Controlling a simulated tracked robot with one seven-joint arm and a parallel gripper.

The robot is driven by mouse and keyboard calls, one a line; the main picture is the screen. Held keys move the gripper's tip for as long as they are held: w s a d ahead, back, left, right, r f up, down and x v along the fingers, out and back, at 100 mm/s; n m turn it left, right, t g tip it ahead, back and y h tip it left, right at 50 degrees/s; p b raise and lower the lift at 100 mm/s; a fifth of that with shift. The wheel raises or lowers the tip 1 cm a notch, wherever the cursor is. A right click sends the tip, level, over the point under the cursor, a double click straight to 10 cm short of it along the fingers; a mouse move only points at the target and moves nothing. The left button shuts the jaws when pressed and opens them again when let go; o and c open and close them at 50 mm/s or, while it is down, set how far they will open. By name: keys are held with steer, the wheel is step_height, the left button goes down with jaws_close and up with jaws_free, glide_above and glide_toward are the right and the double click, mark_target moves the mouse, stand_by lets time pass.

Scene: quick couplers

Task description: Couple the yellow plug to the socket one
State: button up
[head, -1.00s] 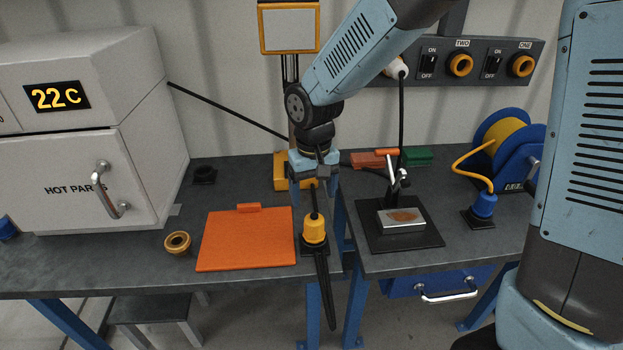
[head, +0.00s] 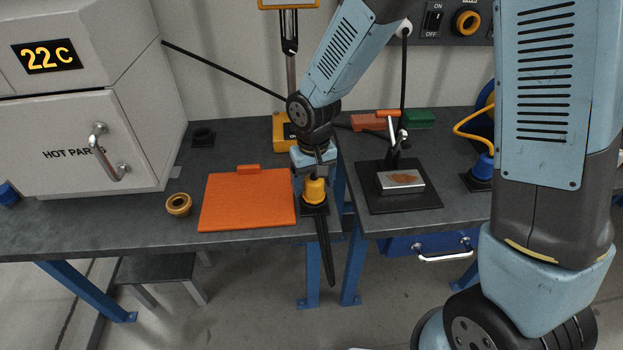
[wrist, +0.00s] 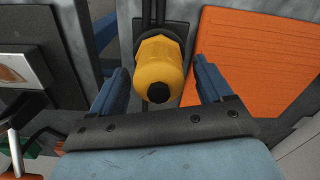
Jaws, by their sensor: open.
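The yellow plug (head: 315,191) stands upright on a small black holder at the front edge of the left bench, with a black cable hanging down over the edge. In the wrist view the yellow plug (wrist: 159,70) sits between the spread fingers of my gripper (wrist: 162,88), with a gap on both sides. My gripper (head: 315,176) points down right over the plug in the head view. Socket one is out of view now, hidden behind my arm or beyond the frame. One orange-ringed socket (head: 466,22) shows on the wall panel; its label is cut off.
A clamp plate (head: 400,183) stands on the right bench. A blue plug (head: 482,168) is on the far right. A gap separates the benches.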

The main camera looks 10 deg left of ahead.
steer(key=shift+c, duration=0.4)
steer(key=c, duration=1.1)
steer(key=shift+r, duration=0.15)
steer(key=shift+r, duration=1.75)
steer(key=shift+r, duration=0.1)
steer(key=shift+r, duration=2)
